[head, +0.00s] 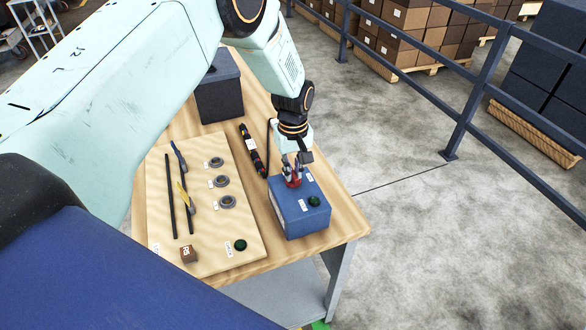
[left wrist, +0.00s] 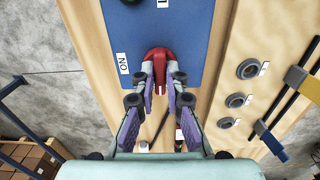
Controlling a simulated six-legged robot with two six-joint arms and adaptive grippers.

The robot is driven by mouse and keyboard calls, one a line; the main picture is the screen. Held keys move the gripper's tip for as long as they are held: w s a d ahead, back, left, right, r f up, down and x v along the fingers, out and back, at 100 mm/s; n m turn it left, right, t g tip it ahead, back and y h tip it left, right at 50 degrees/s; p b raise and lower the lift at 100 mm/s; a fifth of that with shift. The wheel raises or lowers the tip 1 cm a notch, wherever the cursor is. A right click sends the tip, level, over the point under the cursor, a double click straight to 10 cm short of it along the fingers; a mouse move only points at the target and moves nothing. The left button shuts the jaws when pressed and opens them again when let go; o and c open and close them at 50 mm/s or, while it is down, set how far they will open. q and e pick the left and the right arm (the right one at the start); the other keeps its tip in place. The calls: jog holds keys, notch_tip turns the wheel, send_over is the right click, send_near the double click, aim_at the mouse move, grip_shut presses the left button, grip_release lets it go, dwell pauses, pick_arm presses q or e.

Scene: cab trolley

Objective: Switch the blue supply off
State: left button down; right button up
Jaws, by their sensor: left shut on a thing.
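The blue supply is a blue box (head: 290,222) near the front right corner of the wooden table. It also shows in the left wrist view (left wrist: 185,30). A red handle (left wrist: 160,58) sits on its top face, with a white ON label (left wrist: 123,63) to its left in that view. A dark green round lamp (head: 314,201) is on the same face. My left gripper (head: 292,176) is at the red handle from above, its fingers (left wrist: 161,88) shut on it from both sides. The gripper partly hides the handle in the head view. My right gripper is out of view.
Left of the box is a light wooden panel (head: 215,258) with sliders, several round grey rings and a dark green button (head: 240,245). A dark box (head: 220,95) stands farther back. A black and red device (head: 252,150) lies between. A railing (head: 465,95) runs at the right.

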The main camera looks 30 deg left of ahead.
aim_at(293, 173)
pick_arm(q)
jog(key=shift+s+f, duration=0.1)
dwell(0.5)
jog(key=c, duration=1.4)
grip_release()
jog(key=shift+r, duration=6)
